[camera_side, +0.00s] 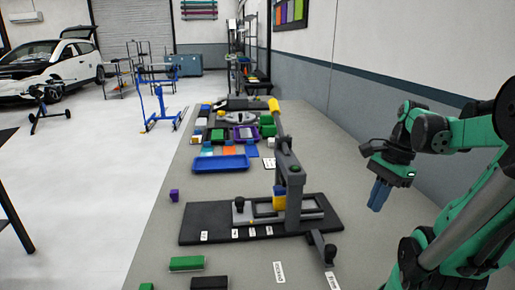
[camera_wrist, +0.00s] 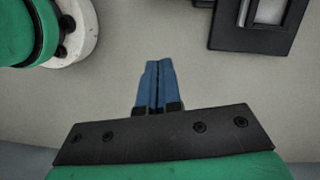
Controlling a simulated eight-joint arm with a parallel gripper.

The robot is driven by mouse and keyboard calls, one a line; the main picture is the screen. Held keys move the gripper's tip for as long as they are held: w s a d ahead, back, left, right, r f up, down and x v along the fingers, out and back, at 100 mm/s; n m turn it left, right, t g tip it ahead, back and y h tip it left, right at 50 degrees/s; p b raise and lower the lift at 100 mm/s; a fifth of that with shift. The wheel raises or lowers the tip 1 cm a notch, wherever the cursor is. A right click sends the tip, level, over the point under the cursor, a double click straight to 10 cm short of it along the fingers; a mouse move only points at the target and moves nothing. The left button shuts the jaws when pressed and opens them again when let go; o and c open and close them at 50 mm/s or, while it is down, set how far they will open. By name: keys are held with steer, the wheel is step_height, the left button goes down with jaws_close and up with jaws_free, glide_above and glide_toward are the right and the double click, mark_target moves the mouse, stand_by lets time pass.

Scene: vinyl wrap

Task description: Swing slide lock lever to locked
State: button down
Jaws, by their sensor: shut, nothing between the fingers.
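My gripper (camera_side: 379,207) has blue fingers pressed together. It hangs empty to the right of the fixture, clear of it; the wrist view shows the shut fingers (camera_wrist: 158,66) over bare tabletop. A dark grey lever (camera_side: 319,244) with a knob at its end sticks out at the front right of the fixture's black base plate (camera_side: 205,227). Its knob end is near the right of two white labels (camera_side: 331,281) on the table; the other label (camera_side: 280,271) lies to the left. The label print is too small to read surely. The plate's corner shows in the wrist view (camera_wrist: 250,41).
A tall grey post with an arm (camera_side: 294,185) and a yellow block (camera_side: 279,199) stands on the plate. A green block (camera_side: 187,263) and a black block (camera_side: 209,282) lie in front. A blue tray (camera_side: 221,163) and several bins are behind. The table right of the fixture is clear.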

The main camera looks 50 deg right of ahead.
mark_target(329, 247)
steer(key=x, duration=0.8)
steer(key=shift+f, duration=0.1)
steer(key=shift+w+a, duration=0.55)
steer(key=shift+a, duration=0.3)
steer(key=shift+w+a, duration=0.55)
steer(key=shift+a, duration=0.3)
steer(key=shift+w+a+m, duration=0.2)
steer(key=shift+a+m, duration=0.25)
steer(key=shift+m, duration=0.25)
steer(key=a+m, duration=0.1)
steer(key=w+m, duration=0.1)
steer(key=m, duration=0.1)
steer(key=shift+w+a+t+h, duration=0.15)
steer(key=shift+a+t+h, duration=0.25)
steer(key=shift+w+a, duration=0.65)
steer(key=shift+w, duration=0.25)
steer(key=shift+w+a, duration=0.3)
steer(key=shift+w, duration=0.5)
steer(key=shift+w, duration=0.1)
steer(key=shift+v, duration=2.85)
